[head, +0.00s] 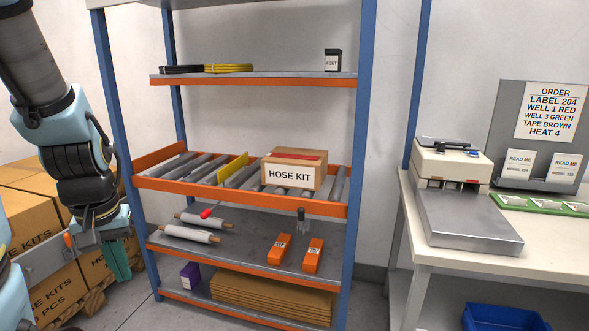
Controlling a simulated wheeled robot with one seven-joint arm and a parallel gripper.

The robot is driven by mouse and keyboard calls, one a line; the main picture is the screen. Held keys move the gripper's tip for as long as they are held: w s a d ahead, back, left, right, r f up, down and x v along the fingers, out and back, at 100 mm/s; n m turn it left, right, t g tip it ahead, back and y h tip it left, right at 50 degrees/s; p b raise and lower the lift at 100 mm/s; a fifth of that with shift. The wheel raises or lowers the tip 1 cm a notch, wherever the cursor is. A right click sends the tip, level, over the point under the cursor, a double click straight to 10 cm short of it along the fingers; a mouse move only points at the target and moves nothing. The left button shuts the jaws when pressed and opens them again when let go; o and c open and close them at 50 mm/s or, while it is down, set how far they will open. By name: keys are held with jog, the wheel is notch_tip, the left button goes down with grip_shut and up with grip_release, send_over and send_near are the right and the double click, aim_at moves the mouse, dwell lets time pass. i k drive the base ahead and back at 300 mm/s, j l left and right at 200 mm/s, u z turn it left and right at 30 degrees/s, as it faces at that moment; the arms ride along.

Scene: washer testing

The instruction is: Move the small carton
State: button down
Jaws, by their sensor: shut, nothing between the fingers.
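A small brown carton (293,170) with a white HOSE KIT label and a red strip on top sits upright on the roller shelf (240,198), right of its middle. My gripper (117,262) hangs at the left, outside the rack's left post and well apart from the carton. Its teal fingers are partly seen, shut and empty.
A yellow divider (232,167) stands left of the carton on the rollers. The blue rack post (113,130) stands between my gripper and the shelves. Large cartons (35,205) are stacked at left. A bench (440,262) with a press (450,165) stands at right.

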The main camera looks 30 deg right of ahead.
aim_at(282, 172)
jog(key=i+l, duration=0.3)
jog(key=l, duration=0.2)
jog(key=i+l, duration=0.3)
jog(key=l, duration=0.2)
jog(key=i+l, duration=0.3)
jog(key=l, duration=0.2)
jog(key=i+l+z, duration=0.1)
jog(key=i+l, duration=0.2)
jog(key=l, duration=0.25)
